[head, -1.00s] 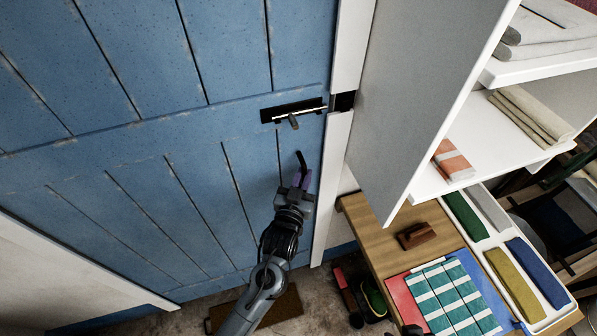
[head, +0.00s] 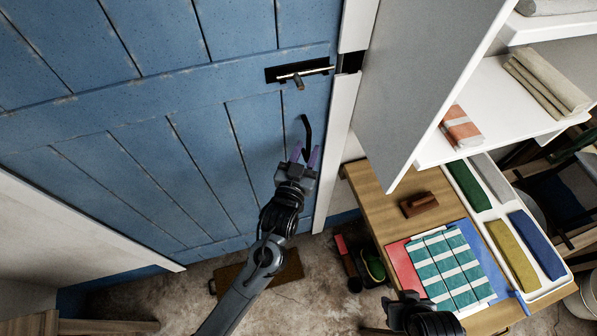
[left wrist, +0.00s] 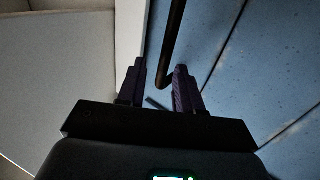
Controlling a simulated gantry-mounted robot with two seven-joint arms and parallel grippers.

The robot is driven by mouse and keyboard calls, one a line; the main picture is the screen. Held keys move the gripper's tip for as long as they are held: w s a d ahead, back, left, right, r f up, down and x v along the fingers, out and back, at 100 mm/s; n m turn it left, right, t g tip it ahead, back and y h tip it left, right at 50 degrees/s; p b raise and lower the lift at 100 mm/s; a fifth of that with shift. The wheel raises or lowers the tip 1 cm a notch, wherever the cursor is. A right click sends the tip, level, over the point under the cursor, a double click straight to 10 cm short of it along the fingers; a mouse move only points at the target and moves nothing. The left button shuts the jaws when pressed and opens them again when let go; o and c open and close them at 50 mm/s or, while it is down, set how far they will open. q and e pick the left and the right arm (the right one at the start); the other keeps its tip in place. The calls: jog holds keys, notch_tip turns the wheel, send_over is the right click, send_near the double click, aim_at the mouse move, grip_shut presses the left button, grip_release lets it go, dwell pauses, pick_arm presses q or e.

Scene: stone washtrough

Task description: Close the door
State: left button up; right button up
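The blue plank door (head: 150,100) fills the left and middle of the head view. It looks flush or nearly flush with the white frame; I cannot tell whether a gap remains. A bolt latch (head: 300,73) on it points at a black catch (head: 349,62) on the frame. Below the latch is a dark bar handle (head: 306,130). My left gripper (head: 304,155) is at the handle's lower end, fingers apart. In the left wrist view the handle (left wrist: 173,45) reaches down between the fingertips (left wrist: 160,72), not clearly clamped. My right arm's dark end (head: 422,315) shows at the bottom; its fingers are unclear.
A white shelf unit (head: 425,90) stands right of the door. Below it is a wooden table (head: 375,200) with a brown block (head: 418,204), striped cloth (head: 450,268) and a white tray (head: 535,290). Shoes (head: 372,265) and a mat (head: 285,272) lie on the floor.

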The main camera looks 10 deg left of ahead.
pick_arm(q)
jog(key=s+a+b, duration=0.1)
jog(key=s, duration=0.6)
jog(key=shift+s+a, duration=0.2)
jog(key=shift+s, duration=0.05)
jog(key=shift+f, duration=0.1)
jog(key=s+a+f+g+y+p, duration=0.1)
jog(key=s+a+f+g+p, duration=0.1)
jog(key=s+a+g, duration=0.5)
jog(key=s+a+f+g+y+p, duration=0.2)
jog(key=s+a+f+g, duration=0.3)
jog(key=s, duration=1.1)
jog(key=a+g+p, duration=0.1)
jog(key=a+g, duration=0.1)
jog(key=a, duration=0.2)
jog(key=shift+s+a+p, duration=0.3)
jog(key=shift+s, duration=0.1)
